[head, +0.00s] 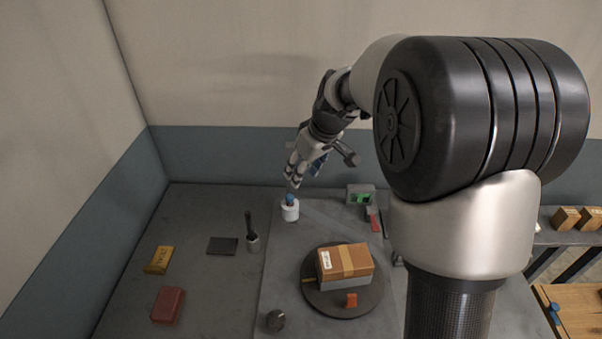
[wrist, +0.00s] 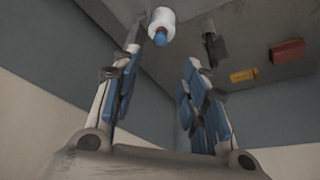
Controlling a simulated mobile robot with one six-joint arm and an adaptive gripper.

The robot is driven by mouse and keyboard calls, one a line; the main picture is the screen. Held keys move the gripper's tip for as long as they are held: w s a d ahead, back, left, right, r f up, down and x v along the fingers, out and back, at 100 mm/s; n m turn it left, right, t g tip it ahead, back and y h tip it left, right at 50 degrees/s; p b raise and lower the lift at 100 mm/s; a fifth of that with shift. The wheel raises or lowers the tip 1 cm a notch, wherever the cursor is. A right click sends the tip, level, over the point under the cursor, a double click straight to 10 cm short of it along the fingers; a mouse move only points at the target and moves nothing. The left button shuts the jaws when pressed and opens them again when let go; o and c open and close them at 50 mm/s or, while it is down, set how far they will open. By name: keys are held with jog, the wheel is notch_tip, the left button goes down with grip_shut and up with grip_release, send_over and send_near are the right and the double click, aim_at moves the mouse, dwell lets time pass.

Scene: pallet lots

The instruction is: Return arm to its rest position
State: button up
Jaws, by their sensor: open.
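My arm reaches over the back of the grey table (head: 215,210) in the head view. My gripper (head: 292,182) points down toward the table, just above and behind a white roll-like item with a blue top (head: 290,211). In the wrist view my gripper (wrist: 158,75) has its two blue-padded fingers spread apart with nothing between them. The white item with the blue top (wrist: 162,27) shows there beyond the left fingertip. From the head view I cannot tell whether a fingertip touches it.
A cardboard box (head: 345,262) sits on a dark round turntable (head: 315,300). A green-screened device (head: 361,195) stands at the back. A brush (head: 251,232), black pad (head: 223,246), yellow block (head: 159,260) and red block (head: 168,305) lie left. Walls close off the back and left.

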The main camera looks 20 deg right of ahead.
dwell(0.3)
jog(key=s+a+r+m, duration=0.15)
jog(key=s+r, duration=0.25)
jog(key=s, duration=0.5)
jog(key=s+a+r+m, duration=0.15)
jog(key=s+r, duration=0.25)
jog(key=s, duration=0.4)
jog(key=s+f+m+h, duration=0.2)
jog(key=s, duration=1.3)
jog(key=shift+s+f+t, duration=0.15)
jog(key=shift+s+t, duration=0.05)
jog(key=shift+t, duration=0.1)
